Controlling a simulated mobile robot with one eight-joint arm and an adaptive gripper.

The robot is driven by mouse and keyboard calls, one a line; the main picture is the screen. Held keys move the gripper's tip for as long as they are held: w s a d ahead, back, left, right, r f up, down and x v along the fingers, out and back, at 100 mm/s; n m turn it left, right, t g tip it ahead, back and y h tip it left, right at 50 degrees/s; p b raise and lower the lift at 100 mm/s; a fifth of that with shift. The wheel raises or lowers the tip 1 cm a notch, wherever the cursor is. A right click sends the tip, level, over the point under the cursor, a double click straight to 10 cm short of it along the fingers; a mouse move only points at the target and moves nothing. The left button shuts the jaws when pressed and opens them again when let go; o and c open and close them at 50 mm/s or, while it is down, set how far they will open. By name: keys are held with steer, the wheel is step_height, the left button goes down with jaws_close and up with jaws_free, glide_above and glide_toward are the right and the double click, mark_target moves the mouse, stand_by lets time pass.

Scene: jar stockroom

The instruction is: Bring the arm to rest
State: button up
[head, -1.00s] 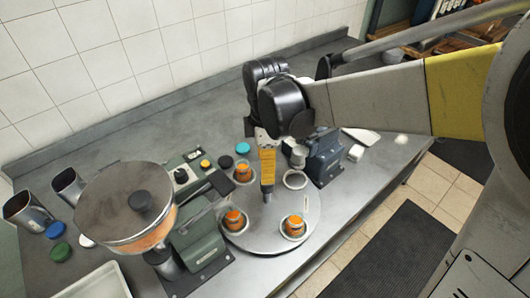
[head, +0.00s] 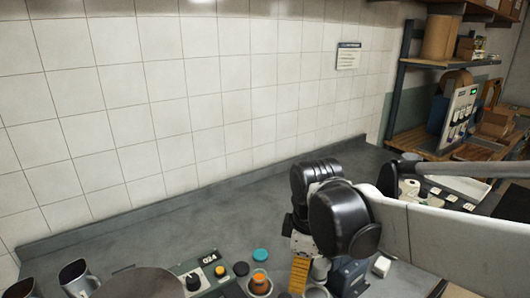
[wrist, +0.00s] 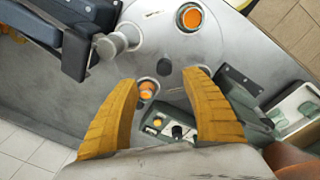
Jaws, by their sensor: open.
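My gripper (head: 300,275) hangs down over the worktop at the lower middle of the head view, its yellow fingers partly cut off by the bottom edge. In the wrist view my gripper (wrist: 162,78) shows two yellow fingers spread wide with nothing held between them. Beyond the fingertips lies a grey round plate (wrist: 168,50). An orange-filled jar (wrist: 148,90) shows in the gap, near the left finger. Another orange-filled jar (wrist: 190,17) stands farther up. The fingers' height above the plate is hard to tell.
A green control box (head: 208,275), an orange jar (head: 259,282) and a teal lid (head: 261,255) stand left of my gripper. A metal cup (head: 76,277) is far left. A tiled wall (head: 200,100) rises behind; the back worktop (head: 200,222) is clear. Shelving (head: 440,60) stands right.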

steer(key=s+d+m+t+b, duration=0.2)
steer(key=s+d+m+t, duration=0.4)
steer(key=m, duration=0.8)
steer(key=s+d+f, duration=0.1)
steer(key=s+d, duration=0.2)
steer(key=d, duration=0.2)
steer(key=shift+m, duration=0.4)
steer(key=shift+s+a, duration=0.1)
steer(key=shift+a, duration=0.05)
